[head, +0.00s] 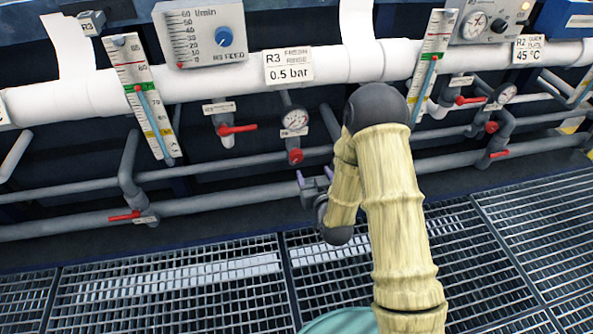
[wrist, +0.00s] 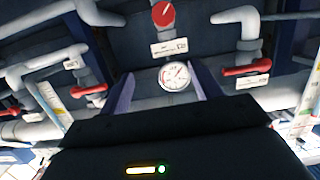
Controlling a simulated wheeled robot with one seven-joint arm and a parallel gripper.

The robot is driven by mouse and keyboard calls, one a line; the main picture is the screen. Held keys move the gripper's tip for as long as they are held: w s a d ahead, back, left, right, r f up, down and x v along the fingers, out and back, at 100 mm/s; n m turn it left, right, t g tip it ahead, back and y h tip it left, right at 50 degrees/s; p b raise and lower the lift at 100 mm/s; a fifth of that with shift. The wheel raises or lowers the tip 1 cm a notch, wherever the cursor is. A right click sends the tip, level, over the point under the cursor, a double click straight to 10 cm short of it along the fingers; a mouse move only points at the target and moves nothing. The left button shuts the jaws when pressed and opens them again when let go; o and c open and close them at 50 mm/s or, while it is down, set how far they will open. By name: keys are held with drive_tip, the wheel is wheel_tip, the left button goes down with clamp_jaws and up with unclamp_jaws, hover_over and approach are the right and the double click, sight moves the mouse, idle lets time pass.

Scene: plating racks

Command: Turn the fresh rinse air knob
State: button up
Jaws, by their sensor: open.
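A round red knob (head: 295,156) sits on a vertical pipe below a small round gauge (head: 294,119), under the white "R3 Fresh Rinse 0.5 bar" sign (head: 289,66). In the wrist view, the red knob (wrist: 163,14) is at the top centre, with a white label plate (wrist: 169,48) and the gauge (wrist: 174,75) below it in the picture. My gripper (head: 316,179) is below and slightly right of the knob in the head view, apart from it. In the wrist view, my gripper (wrist: 164,73) has its two purple fingers spread, with nothing held between them.
Red lever handles are near: one (head: 237,129) left of the knob, another (head: 125,216) lower left. A feed panel (head: 201,34) with a blue knob is above. A grey pipe (head: 228,200) runs low along the wall. Grated floor (head: 170,292) lies in front.

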sight(297, 158)
wheel_tip(297, 158, down, 8)
drive_tip(key=s+a+t+b, duration=0.1)
drive_tip(key=t+b, duration=0.1)
drive_tip(key=b, duration=0.2)
drive_tip(key=shift+s+a+y+b, duration=0.2)
drive_tip(key=shift+y+b, duration=0.1)
drive_tip(key=shift+b, duration=0.1)
drive_tip(key=shift+r, duration=0.1)
drive_tip(key=shift+w, duration=0.15)
drive_tip(key=b+x, duration=0.6)
drive_tip(key=x, duration=1.1)
drive_tip(key=shift+w, duration=0.15)
drive_tip(key=c, duration=1)
